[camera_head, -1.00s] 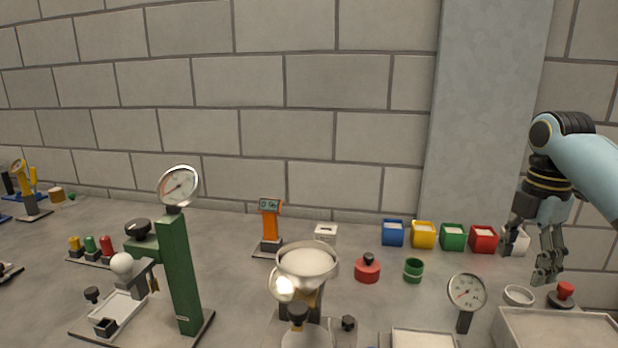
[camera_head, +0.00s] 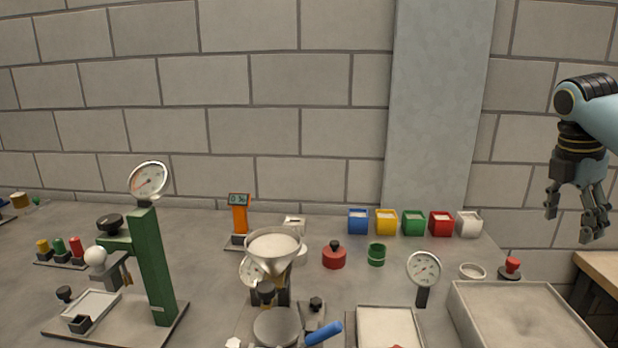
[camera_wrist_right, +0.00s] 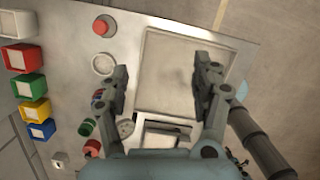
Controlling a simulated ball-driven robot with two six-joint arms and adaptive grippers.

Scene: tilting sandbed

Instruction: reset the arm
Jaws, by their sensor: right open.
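My right gripper (camera_head: 578,220) hangs from the light blue right arm at the right of the head view. Its fingers point down and are spread apart, with nothing between them. It is raised, in front of the wall at the right end of the bench. In the right wrist view the open fingers (camera_wrist_right: 160,88) frame the square sandbed tray (camera_wrist_right: 185,72), which lies below them. The sandbed tray also shows at the lower right of the head view (camera_head: 522,312). My left gripper does not show.
The grey bench (camera_head: 210,285) carries a green gauge post (camera_head: 152,265), a funnel (camera_head: 273,250), a round dial (camera_head: 423,270) and a red-knobbed button (camera_head: 511,268). A row of coloured boxes, including a red box (camera_head: 441,224), stands along the wall. A wooden surface (camera_head: 603,275) is at far right.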

